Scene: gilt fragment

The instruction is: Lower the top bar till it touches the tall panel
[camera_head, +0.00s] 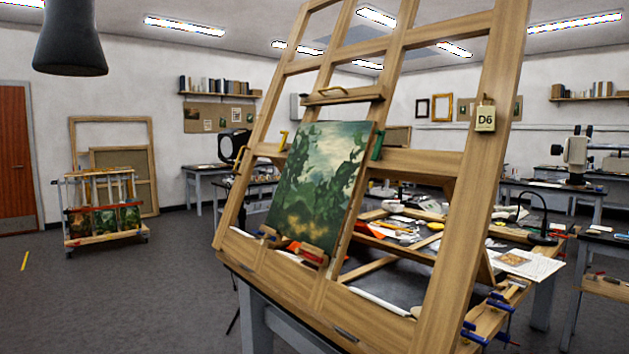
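The tall panel (320,180) is a green landscape painting. It stands upright, leaning back on a large wooden easel (485,150), with its foot on small wooden supports (312,251). The top bar (345,96) is a short wooden crosspiece with a brass handle (331,90). It sits above the panel, and a small gap shows between its lower edge and the panel's top edge. A yellow clip (283,141) is by the panel's left edge and a green clip (377,146) by its right edge. Neither of my grippers is in view.
A tag marked D6 (486,119) hangs on the easel's right upright. Cluttered worktables (420,225) stand behind it. A rack of paintings (103,215) stands at the left. The floor (130,290) at the front left is clear. A dark hood (70,45) hangs at the upper left.

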